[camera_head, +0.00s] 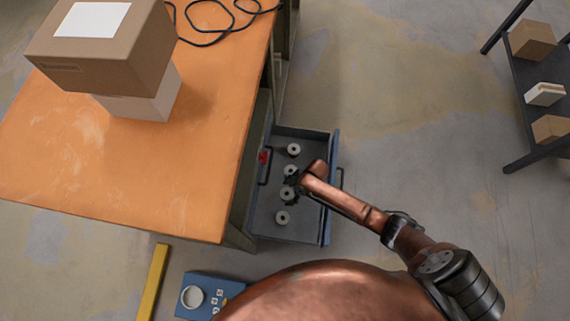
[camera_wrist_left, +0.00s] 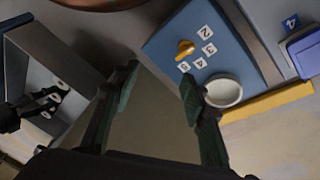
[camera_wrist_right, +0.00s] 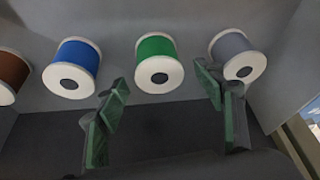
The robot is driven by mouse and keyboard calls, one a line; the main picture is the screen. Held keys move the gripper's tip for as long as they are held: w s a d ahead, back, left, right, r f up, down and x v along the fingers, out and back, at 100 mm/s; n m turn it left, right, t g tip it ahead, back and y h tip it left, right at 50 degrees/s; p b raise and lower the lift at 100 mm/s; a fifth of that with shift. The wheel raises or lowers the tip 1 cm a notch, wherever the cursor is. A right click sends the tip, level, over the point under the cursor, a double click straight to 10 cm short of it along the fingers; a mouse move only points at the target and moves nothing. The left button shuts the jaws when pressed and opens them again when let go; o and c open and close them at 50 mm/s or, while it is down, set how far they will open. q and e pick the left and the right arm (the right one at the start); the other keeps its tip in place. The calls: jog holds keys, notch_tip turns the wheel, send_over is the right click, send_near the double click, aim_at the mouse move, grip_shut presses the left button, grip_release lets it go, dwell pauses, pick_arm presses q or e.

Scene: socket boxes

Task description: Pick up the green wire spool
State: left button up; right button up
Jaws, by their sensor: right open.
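The green wire spool (camera_wrist_right: 155,62) lies in the drawer in the right wrist view, between a blue spool (camera_wrist_right: 72,66) and a grey spool (camera_wrist_right: 237,54). My right gripper (camera_wrist_right: 162,88) is open, its two fingers apart on either side of the green spool's near end, not closed on it. In the head view my right gripper (camera_head: 291,181) reaches into the open drawer (camera_head: 325,215) among the spools, whose colours cannot be told there. My left gripper (camera_wrist_left: 158,88) is open and empty in the left wrist view; it is not seen in the head view.
A brown spool (camera_wrist_right: 12,76) sits at the left of the row. The drawer walls stand close around the spools. An orange table (camera_head: 110,165) with boxes (camera_head: 105,45) is beside the drawer. A blue numbered panel (camera_head: 208,295) and a yellow bar (camera_head: 153,283) lie at the front.

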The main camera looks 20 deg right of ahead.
jog(key=shift+b+x, duration=0.45)
jog(key=shift+x, duration=0.6)
jog(key=shift+f, duration=0.2)
pick_arm(q)
jog(key=shift+w+d+f+t+h, duration=0.3)
jog(key=shift+w+d+f+t, duration=0.4)
jog(key=shift+w+d+f, duration=0.35)
pick_arm(e)
jog(key=shift+w+r, duration=0.1)
pick_arm(q)
jog(key=shift+a+f, duration=0.1)
jog(key=shift+f, duration=0.05)
pick_arm(e)
jog(key=shift+c, duration=0.3)
jog(key=c, duration=1.3)
jog(key=shift+c, duration=0.3)
